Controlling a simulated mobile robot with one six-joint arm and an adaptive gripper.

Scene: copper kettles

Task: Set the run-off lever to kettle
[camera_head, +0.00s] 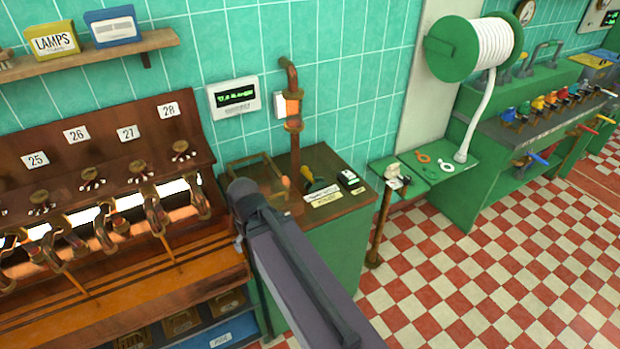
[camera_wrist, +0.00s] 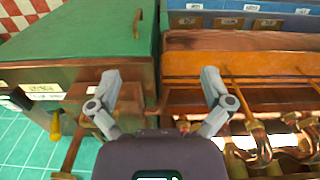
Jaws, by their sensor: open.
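A small lever with a dark and yellow handle (camera_head: 316,184) sits on the wooden top of a green cabinet (camera_head: 345,205), behind a pale label plate (camera_head: 324,200). I take it to be the run-off lever. The label is too small to read, so I cannot tell its setting. In the wrist view a yellow handle (camera_wrist: 55,126) shows at the left, near pale labels (camera_wrist: 44,90). My gripper (camera_wrist: 161,88) is open and empty, its fingers spread over the gap between the green cabinet and the wooden bench, right of the yellow handle. My arm hides it in the head view.
A copper pipe (camera_head: 294,145) rises from the cabinet to the wall. A wooden bench (camera_head: 130,290) with copper pipes and numbered taps stands left. A small black-and-white box (camera_head: 349,179) lies right of the lever. Checkered floor (camera_head: 480,270) is clear at right.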

